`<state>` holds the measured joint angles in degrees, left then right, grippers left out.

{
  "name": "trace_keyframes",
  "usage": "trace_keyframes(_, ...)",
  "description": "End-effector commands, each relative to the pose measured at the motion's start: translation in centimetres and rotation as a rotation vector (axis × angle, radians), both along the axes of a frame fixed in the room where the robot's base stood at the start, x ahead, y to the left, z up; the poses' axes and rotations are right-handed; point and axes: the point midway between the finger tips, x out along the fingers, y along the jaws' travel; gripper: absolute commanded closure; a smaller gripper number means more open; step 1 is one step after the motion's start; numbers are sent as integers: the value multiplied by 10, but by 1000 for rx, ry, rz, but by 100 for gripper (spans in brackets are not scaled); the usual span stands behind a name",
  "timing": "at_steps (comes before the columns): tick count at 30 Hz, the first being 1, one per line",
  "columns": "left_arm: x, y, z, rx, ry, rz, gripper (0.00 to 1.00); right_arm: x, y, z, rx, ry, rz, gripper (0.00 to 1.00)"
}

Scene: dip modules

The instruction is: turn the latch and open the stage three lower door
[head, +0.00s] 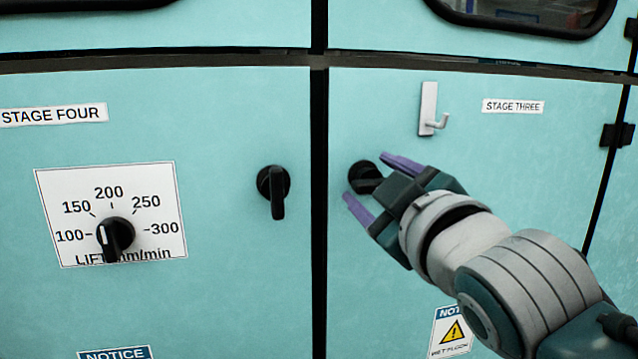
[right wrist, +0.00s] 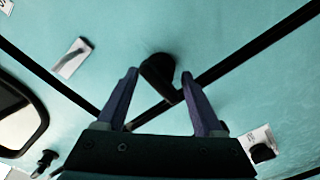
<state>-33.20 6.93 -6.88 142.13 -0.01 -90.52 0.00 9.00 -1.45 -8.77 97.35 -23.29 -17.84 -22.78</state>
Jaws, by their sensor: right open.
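The stage three lower door (head: 560,150) is a teal panel, and it looks shut. Its black latch (head: 365,172) is near the door's left edge, and its handle is partly hidden by my gripper in the head view. My right gripper (head: 372,180) is open, with one purple finger above the latch and one below it. In the right wrist view the latch (right wrist: 158,75) shows just beyond and between the two fingertips (right wrist: 160,85). I cannot tell whether the fingers touch it. My left gripper is not in view.
A metal hook (head: 429,108) and the STAGE THREE label (head: 513,106) are above the latch. The door's hinges (head: 617,135) are at its right edge. To the left, the stage four door has its own black latch (head: 273,190) and a dial (head: 115,237).

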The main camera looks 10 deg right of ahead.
Motion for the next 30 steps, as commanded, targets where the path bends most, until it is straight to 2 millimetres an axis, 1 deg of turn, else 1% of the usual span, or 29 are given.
trace_keyframes(2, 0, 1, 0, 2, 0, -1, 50, 0, 0, 0, 0, 0, 0, 31)
trace_keyframes(5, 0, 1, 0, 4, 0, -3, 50, 0, 0, 0, 0, 0, 0, 41)
trace_keyframes(18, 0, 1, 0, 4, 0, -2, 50, 0, 0, 1, 1, -3, -1, 91)
trace_keyframes(21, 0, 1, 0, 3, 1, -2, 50, 0, 0, 2, 1, -5, -1, 100)
trace_keyframes(30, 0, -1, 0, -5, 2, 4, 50, 0, 0, 3, 3, -8, -1, 100)
